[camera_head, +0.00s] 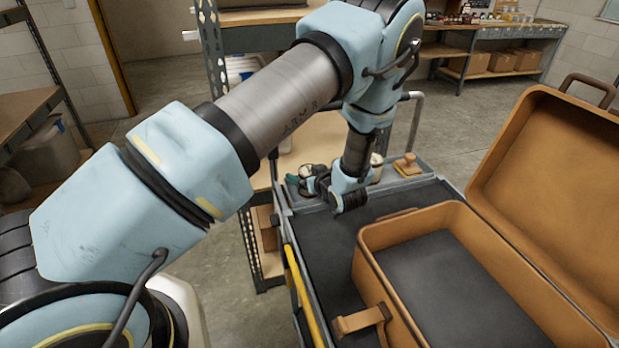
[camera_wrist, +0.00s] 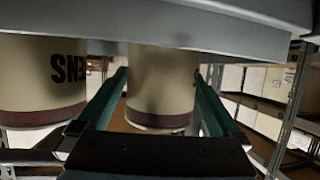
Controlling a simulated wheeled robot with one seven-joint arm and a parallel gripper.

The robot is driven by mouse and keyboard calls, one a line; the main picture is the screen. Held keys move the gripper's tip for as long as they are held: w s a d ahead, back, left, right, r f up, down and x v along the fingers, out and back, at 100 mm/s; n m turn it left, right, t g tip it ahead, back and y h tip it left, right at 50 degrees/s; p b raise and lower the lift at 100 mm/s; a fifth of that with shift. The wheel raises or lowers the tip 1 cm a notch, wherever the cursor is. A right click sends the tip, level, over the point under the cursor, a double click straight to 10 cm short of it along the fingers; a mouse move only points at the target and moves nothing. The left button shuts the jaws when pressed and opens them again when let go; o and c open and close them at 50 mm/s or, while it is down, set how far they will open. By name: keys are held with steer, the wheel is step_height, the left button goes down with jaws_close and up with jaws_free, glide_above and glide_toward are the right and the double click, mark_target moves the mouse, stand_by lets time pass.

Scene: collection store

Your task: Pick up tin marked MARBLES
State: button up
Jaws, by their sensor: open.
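The wrist view looks upside down, with tins joined to a grey surface at the top. A cream tin with a dark red band (camera_wrist: 160,85) stands between the two green fingers of my gripper (camera_wrist: 160,100); no lettering shows on it, so I cannot tell whether it is marked MARBLES. My gripper is open, and I cannot tell whether either finger touches the tin. A second cream tin (camera_wrist: 35,75) is at the left, with inverted letters ending in "ENS". In the head view, my gripper (camera_head: 308,186) is low at the cart's far end, partly hiding a tin (camera_head: 305,171).
An open tan suitcase (camera_head: 368,268) lies on the cart's dark top (camera_head: 315,235). Another cream tin (camera_head: 377,162) and a wooden-handled stamp (camera_head: 407,166) stand right of my gripper. A yellow bar (camera_head: 303,295) runs along the cart's left side. Shelving (camera_head: 490,52) stands behind.

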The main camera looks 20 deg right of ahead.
steer(key=shift+w+f, duration=0.1)
steer(key=shift+w, duration=0.1)
steer(key=shift+c, duration=0.4)
jaws_close()
stand_by(0.3)
